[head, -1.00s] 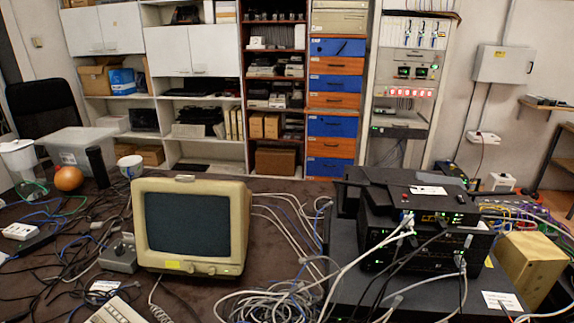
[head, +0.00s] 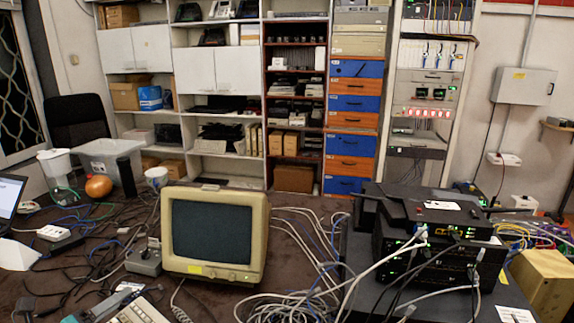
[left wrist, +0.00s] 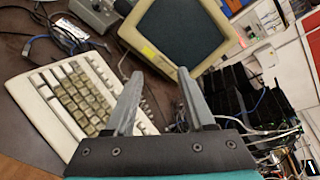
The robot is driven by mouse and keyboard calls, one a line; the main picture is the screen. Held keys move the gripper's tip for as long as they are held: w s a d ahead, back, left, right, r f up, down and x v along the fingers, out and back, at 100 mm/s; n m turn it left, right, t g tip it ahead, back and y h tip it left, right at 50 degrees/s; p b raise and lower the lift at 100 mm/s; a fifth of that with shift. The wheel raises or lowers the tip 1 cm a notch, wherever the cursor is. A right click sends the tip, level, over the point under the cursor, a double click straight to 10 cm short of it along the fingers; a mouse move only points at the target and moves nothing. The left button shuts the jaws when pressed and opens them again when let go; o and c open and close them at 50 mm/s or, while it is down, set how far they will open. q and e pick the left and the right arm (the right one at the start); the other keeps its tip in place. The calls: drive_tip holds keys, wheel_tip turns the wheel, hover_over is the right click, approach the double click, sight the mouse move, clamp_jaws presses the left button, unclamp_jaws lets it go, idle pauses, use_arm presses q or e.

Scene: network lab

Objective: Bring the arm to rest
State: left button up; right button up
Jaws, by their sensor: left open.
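My left gripper (left wrist: 159,73) shows in the left wrist view, with its two grey fingers apart and nothing between them. Beneath and left of it is a beige keyboard (left wrist: 80,95); beyond the fingertips is a beige monitor (left wrist: 180,30). I cannot tell the gap to either. In the head view, the keyboard (head: 135,312) is cut by the bottom edge, and the monitor (head: 213,235) stands upright behind it. My right gripper is in neither view.
The dark table is crowded with cables (head: 300,305). A stack of black network devices (head: 430,240) stands at the right beside a wooden box (head: 543,283). A grey box (head: 143,262), an orange ball (head: 99,187) and a white mug (head: 156,177) are at the left. Shelves line the wall.

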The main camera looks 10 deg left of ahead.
use_arm(q)
drive_tip(key=s+a+f+n+g+y, duration=0.4)
drive_tip(key=s+a+f+n, duration=0.4)
drive_tip(key=a, duration=0.4)
drive_tip(key=s+a+f+n+g+y, duration=0.4)
drive_tip(key=s+a+f+n, duration=0.3)
drive_tip(key=s+a+f, duration=0.4)
drive_tip(key=s+a+f+n+g+y, duration=0.2)
drive_tip(key=s+a+n+g, duration=0.35)
drive_tip(key=s, duration=0.75)
drive_tip(key=s+d+f+n+h, duration=0.1)
drive_tip(key=s+d+f+h, duration=0.1)
drive_tip(key=d+f, duration=0.75)
drive_tip(key=s+d+f+n+h, duration=0.1)
drive_tip(key=s+d+f+h, duration=0.2)
drive_tip(key=d+f, duration=0.7)
drive_tip(key=s+d+f+n+h+b, duration=0.1)
drive_tip(key=d+f+h, duration=0.1)
drive_tip(key=d, duration=1.4)
drive_tip(key=d+f+n+h+b, duration=0.1)
drive_tip(key=d+f+h, duration=0.1)
drive_tip(key=d, duration=1.4)
drive_tip(key=shift+s+d+f, duration=0.15)
drive_tip(key=shift+s+f, duration=0.25)
drive_tip(key=shift+f, duration=0.5)
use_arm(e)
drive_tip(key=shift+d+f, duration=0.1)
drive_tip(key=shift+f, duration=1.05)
